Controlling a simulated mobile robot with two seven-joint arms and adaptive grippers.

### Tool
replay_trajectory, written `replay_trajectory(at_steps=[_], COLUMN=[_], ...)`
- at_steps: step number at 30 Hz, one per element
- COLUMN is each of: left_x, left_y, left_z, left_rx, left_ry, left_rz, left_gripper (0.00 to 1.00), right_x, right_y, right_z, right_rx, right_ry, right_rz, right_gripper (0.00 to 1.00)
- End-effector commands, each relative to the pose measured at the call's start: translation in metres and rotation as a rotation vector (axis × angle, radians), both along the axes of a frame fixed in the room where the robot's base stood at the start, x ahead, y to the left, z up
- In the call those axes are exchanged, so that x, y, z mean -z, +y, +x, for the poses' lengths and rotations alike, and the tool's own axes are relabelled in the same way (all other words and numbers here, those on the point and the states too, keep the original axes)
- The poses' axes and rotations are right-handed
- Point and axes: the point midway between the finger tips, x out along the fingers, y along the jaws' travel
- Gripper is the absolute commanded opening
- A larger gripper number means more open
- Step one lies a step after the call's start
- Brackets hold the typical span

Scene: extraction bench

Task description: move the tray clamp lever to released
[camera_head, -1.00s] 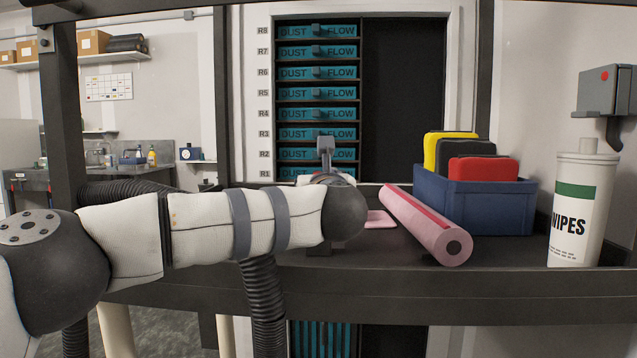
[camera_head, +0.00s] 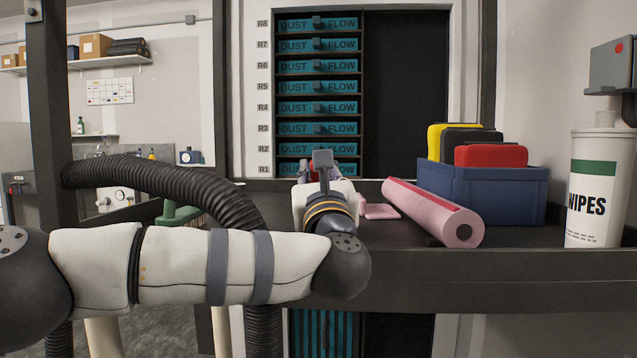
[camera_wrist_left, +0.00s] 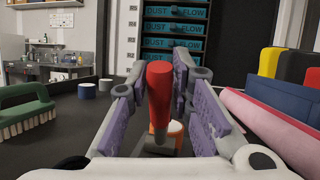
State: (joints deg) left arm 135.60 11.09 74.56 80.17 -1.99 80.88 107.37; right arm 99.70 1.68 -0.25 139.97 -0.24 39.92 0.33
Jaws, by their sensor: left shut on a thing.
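The lever's red handle (camera_wrist_left: 159,88) stands between the two fingers in the left wrist view, with its thick top towards the camera. A grey part (camera_wrist_left: 158,146) shows low at its foot. My left gripper (camera_wrist_left: 163,95) has purple pads on both sides of the handle and is shut on it. In the head view my left gripper (camera_head: 322,172) is mostly hidden behind my own wrist, over the bench top. The clamp's base and any position marks cannot be made out. My right gripper is in neither view.
A pink roll (camera_head: 432,212) and a blue bin (camera_head: 500,195) of coloured items lie right of the arm. A wipes tub (camera_head: 598,195) stands far right. A green brush (camera_wrist_left: 25,112) lies left. A rack of teal trays (camera_head: 318,87) stands behind.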

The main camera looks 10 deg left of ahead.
Motion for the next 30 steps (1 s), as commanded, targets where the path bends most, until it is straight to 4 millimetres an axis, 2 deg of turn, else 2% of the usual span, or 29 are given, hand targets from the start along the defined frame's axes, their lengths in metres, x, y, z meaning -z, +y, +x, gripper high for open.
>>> replay_trajectory(at_steps=[7,8,10,20,23,30], left_x=[0.001,0.001,0.001,-0.004,-0.022,-0.079], left_y=[0.0,-0.001,-0.001,-0.001,0.0,-0.001], left_z=[0.0,0.0,0.0,0.0,0.0,-0.001], left_rx=[0.001,0.001,0.001,0.0,0.0,0.001], left_ry=[0.007,0.007,0.007,0.004,0.003,0.004], left_rz=[0.0,0.0,0.0,-0.001,-0.003,-0.003], left_gripper=[0.0,0.27,0.41,0.41,0.41,0.41], right_x=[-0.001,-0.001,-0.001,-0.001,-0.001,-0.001], right_y=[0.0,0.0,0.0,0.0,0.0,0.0], right_z=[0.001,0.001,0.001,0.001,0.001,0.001], right_rx=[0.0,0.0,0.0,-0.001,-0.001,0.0], right_ry=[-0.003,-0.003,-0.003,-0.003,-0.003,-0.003], right_rz=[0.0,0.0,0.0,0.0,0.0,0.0], right_gripper=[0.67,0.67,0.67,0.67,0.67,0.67])
